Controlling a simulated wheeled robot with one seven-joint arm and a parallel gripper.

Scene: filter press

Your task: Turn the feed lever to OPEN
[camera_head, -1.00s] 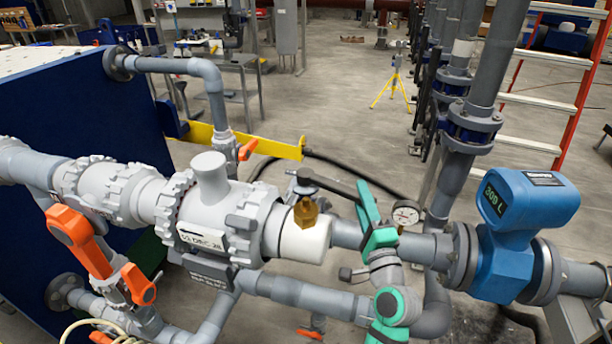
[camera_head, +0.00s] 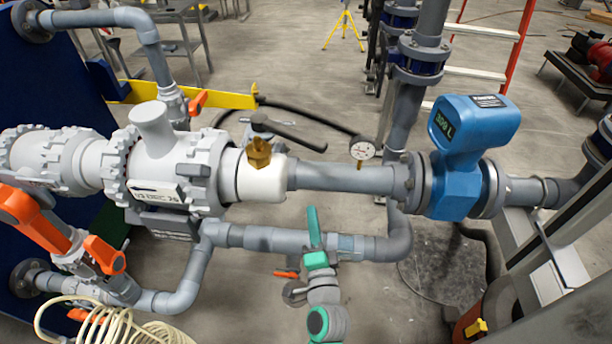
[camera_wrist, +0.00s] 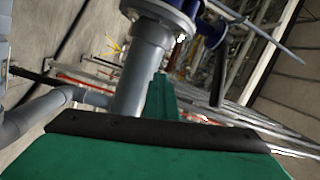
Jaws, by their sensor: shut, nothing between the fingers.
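A dark lever (camera_head: 290,136) sits on top of a valve with a brass body (camera_head: 258,153), on the upper grey pipe, and appears to be the feed lever. It points right and slightly toward me, roughly along the pipe. My gripper (camera_head: 312,213), teal and grey, is below and in front of the pipe in the head view, apart from the lever. Its fingers are shut with nothing between them. In the wrist view a teal finger with a dark edge (camera_wrist: 160,133) fills the foreground. I cannot make out the lever clearly there.
A round gauge (camera_head: 362,150) and a blue flow meter (camera_head: 462,160) stand right along the pipe. A lower pipe (camera_head: 260,237) runs behind my gripper. Orange-handled valves (camera_head: 104,255) and a coiled cream hose (camera_head: 100,325) are at the left.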

